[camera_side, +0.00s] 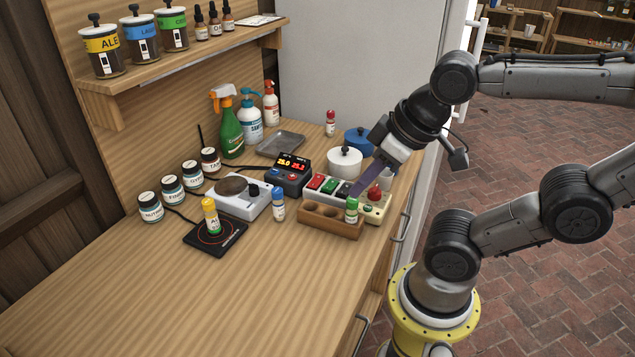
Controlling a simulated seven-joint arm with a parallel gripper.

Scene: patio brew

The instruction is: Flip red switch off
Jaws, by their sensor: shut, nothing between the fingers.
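The red switch (316,181) is the leftmost rocker on a white switch box (386,204) near the right side of the wooden counter. A green switch (329,185) and a dark switch (344,189) sit beside it to the right. A red knob (374,193) is at the box's right end. My gripper (358,193) is shut and empty, pointing down over the box between the dark switch and the red knob, to the right of the red switch. I cannot tell whether its tips touch the box. The red switch's on or off position is too small to tell.
A wooden rack (318,225) with a green-labelled vial (352,210) stands in front of the box. A display unit (289,174), a white pot (345,162) and a blue pot (359,139) stand close behind. The counter's front left is clear.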

